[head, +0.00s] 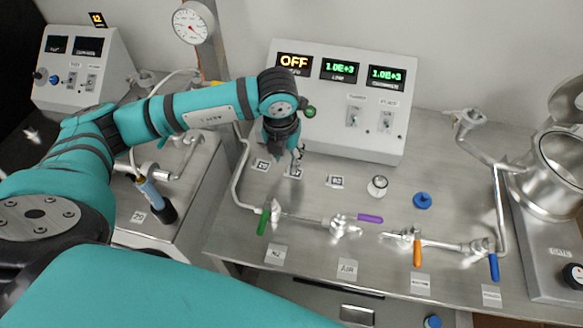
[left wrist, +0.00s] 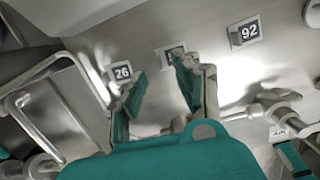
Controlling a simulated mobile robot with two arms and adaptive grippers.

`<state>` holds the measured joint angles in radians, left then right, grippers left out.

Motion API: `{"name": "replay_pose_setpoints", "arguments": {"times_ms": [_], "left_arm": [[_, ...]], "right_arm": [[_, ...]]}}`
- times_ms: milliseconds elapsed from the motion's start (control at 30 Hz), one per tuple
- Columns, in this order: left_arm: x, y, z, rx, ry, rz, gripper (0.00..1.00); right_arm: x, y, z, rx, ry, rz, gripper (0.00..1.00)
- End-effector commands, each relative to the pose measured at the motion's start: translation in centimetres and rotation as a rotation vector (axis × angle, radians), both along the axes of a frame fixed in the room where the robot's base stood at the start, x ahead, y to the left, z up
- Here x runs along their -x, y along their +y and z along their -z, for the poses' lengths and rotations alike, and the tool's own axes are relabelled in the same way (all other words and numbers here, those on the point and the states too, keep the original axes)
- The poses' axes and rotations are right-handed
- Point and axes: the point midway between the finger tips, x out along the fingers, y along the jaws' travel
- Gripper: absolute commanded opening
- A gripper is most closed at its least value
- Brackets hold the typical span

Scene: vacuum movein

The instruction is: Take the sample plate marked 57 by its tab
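Three small number plates lie in a row on the steel bench below the control box. The left one reads 26 in the left wrist view (left wrist: 122,71), and the right one reads 92 (left wrist: 243,33). The middle plate (left wrist: 171,50) is partly covered by a fingertip, so its number is not fully readable; it also shows in the head view (head: 295,172). My left gripper (head: 297,156) points down near the middle plate. In the left wrist view, its fingers (left wrist: 157,66) are apart with nothing between them. My right gripper is in neither view.
The control box (head: 340,135) stands close behind the plates. A pipe with green (head: 264,220), purple (head: 370,218), orange (head: 417,252) and blue (head: 494,267) handles runs along the front. A round knob (head: 377,187) and a blue knob (head: 422,200) are to the right.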

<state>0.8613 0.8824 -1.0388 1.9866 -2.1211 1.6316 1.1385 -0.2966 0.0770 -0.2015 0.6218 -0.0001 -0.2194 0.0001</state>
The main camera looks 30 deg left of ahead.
Motion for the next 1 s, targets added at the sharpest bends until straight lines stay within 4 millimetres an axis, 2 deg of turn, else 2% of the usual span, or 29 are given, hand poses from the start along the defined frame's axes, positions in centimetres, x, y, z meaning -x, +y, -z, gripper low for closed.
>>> {"name": "replay_pose_setpoints", "arguments": {"times_ms": [33, 100, 233, 500, 567, 767, 1000], "left_arm": [[-0.1, 0.1, 0.4, -0.002, 0.005, -0.001, 0.32], [-0.3, 0.1, 1.5, -0.001, 0.005, 0.0, 0.32], [-0.5, 0.1, 3.2, 0.001, 0.003, 0.0, 0.32], [-0.7, 0.1, 3.8, 0.002, 0.0, 0.001, 0.32], [-0.7, 0.1, 3.8, 0.002, 0.0, 0.001, 0.27], [-0.7, 0.1, 3.8, 0.002, 0.0, 0.001, 0.0], [-0.7, 0.1, 3.7, 0.002, 0.0, 0.001, 0.0]], "right_arm": [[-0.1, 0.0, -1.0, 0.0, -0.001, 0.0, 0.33], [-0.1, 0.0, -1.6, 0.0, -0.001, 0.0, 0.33], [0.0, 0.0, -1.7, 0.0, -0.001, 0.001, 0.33], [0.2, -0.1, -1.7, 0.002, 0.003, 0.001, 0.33], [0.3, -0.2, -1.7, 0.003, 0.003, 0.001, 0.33], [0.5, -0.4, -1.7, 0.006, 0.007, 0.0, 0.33], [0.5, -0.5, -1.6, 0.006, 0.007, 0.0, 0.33]]}}
